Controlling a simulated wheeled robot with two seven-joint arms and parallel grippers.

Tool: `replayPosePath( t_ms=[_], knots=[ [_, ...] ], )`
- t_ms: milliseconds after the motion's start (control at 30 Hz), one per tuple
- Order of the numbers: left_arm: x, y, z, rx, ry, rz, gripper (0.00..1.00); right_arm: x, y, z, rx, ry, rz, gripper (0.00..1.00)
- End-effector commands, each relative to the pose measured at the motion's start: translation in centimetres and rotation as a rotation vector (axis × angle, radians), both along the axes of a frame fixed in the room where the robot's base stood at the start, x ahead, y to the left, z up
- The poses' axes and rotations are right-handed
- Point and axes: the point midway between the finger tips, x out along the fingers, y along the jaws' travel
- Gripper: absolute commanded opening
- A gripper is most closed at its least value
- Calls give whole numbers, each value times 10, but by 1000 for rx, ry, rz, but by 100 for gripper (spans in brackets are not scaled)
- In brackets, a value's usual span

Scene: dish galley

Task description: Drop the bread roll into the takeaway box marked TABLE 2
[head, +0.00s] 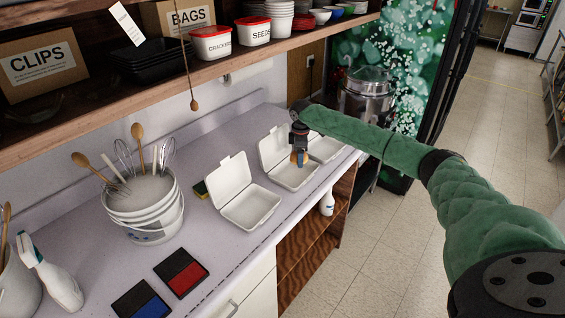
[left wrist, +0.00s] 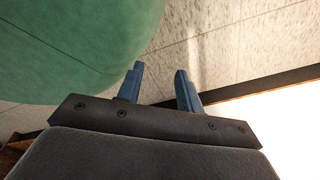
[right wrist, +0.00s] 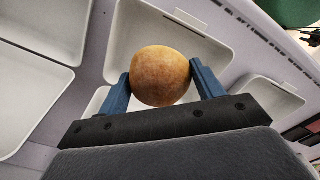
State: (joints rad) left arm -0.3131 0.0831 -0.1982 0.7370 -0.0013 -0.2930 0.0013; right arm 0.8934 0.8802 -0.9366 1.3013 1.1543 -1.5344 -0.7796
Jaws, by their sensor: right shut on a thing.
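The bread roll (right wrist: 160,72) is round and brown. My right gripper (right wrist: 161,82) is shut on it, with one blue finger on each side. In the head view my right gripper (head: 299,155) points down and holds the roll above the middle of three open white takeaway boxes (head: 296,181). Another box (head: 249,209) stands nearer on the counter, and a third (head: 327,150) is partly hidden behind my right arm. No TABLE 2 marking is readable on any box. My left gripper (left wrist: 160,80) is open and empty in the left wrist view, and is outside the head view.
A steel pot (head: 366,95) stands beyond the boxes.

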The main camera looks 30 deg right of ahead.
Motion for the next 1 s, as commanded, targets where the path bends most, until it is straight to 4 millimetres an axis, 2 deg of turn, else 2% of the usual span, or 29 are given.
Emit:
replayPosePath(
  t_ms=[200,467,600,1000],
  knots=[
    [27,-5,-2,-3,-20,0,36,0,0,-16,0,0,0,45],
    [54,-11,1,-7,-35,0,36,0,0,-31,0,1,0,45],
    [76,-13,6,-7,-53,1,36,0,0,-38,0,1,0,45],
    [99,-18,14,-10,-67,1,36,0,0,-46,1,0,0,45]
  ],
)
